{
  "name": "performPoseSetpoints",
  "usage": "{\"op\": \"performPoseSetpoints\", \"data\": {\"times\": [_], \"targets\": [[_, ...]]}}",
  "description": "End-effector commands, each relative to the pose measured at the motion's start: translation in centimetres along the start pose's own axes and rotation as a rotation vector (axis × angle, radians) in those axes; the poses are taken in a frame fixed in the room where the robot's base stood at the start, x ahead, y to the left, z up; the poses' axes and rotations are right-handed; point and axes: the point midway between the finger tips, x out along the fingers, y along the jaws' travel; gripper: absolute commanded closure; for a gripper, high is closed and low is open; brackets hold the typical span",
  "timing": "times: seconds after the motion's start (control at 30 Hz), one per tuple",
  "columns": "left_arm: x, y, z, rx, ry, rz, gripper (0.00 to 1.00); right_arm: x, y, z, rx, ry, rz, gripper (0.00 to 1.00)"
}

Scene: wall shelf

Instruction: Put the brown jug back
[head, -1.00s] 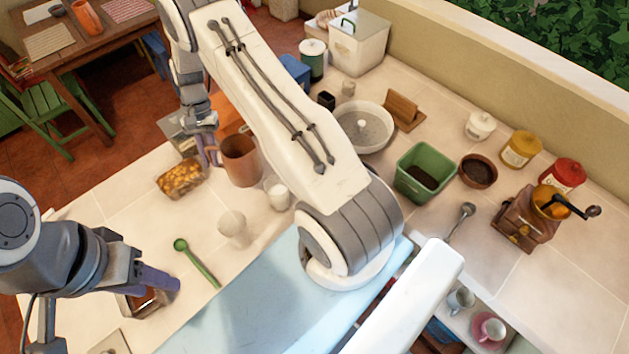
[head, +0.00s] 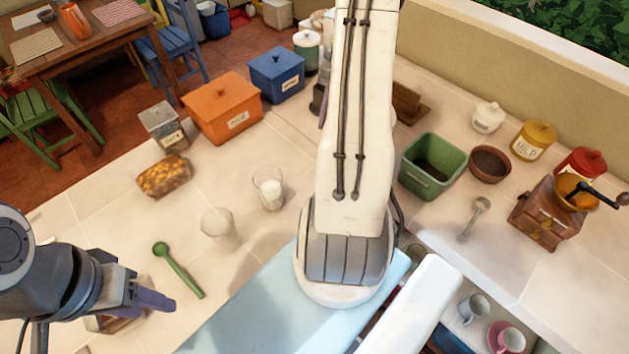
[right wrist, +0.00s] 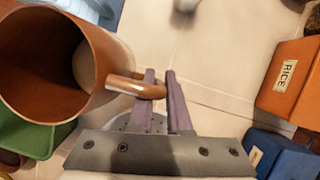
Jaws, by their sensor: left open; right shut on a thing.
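The brown jug (right wrist: 98,55) shows in the right wrist view, its wide mouth toward the camera and its handle toward the fingers. My right gripper (right wrist: 160,76) is shut on the jug's handle, one purple finger on each side. In the head view my right arm hides both the jug and the right gripper. My left gripper (head: 160,298) is open at the lower left of the head view, over a small brown container (head: 112,323) that it partly covers.
A green tub (head: 433,165), brown bowl (head: 490,164) and grinder (head: 545,215) stand right.

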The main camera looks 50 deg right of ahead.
Motion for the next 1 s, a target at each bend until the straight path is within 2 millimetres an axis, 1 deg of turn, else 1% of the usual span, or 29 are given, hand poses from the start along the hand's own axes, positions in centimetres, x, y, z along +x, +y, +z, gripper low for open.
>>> {"op": "performPoseSetpoints", "data": {"times": [0.03, 0.1, 0.2, 0.27, 0.5, 0.6, 0.7, 0.83, 0.93, 1.0], "targets": [[0.5, 0.0, 0.0, 0.000, 0.000, 0.000, 0.50, 0.1, 0.8, -0.3, 0.018, 0.000, -0.007, 1.00], [0.6, -0.1, 0.0, 0.000, 0.000, 0.000, 0.50, 0.0, 1.5, -0.5, 0.033, 0.000, -0.013, 1.00], [0.3, 0.0, 0.0, 0.000, 0.000, 0.000, 0.50, 0.3, 1.2, -0.5, 0.039, -0.001, -0.016, 1.00], [-0.1, 0.0, 0.0, -0.001, 0.000, 0.000, 0.50, 0.8, 0.4, -0.4, 0.039, -0.004, -0.015, 1.00], [-2.2, 0.2, -0.1, -0.001, 0.000, 0.000, 0.50, 4.1, -4.7, -0.1, 0.037, -0.005, -0.012, 1.00], [-2.9, 0.2, -0.2, 0.001, 0.000, 0.000, 0.50, 5.5, -6.7, -0.1, 0.038, -0.003, -0.013, 1.00], [-3.5, 0.2, -0.2, 0.002, 0.000, 0.000, 0.50, 6.5, -8.2, -0.1, 0.038, -0.002, -0.014, 1.00], [-3.7, 0.3, -0.2, 0.003, 0.000, 0.000, 0.50, 7.3, -9.2, -0.1, 0.041, -0.001, -0.016, 1.00], [-4.0, 0.3, -0.2, 0.004, 0.000, 0.000, 0.50, 7.8, -9.4, -0.2, 0.042, -0.003, -0.015, 1.00], [-4.6, 0.3, -0.2, 0.004, 0.000, 0.000, 0.50, 8.6, -9.4, -0.6, 0.042, -0.004, -0.014, 1.00]]}}
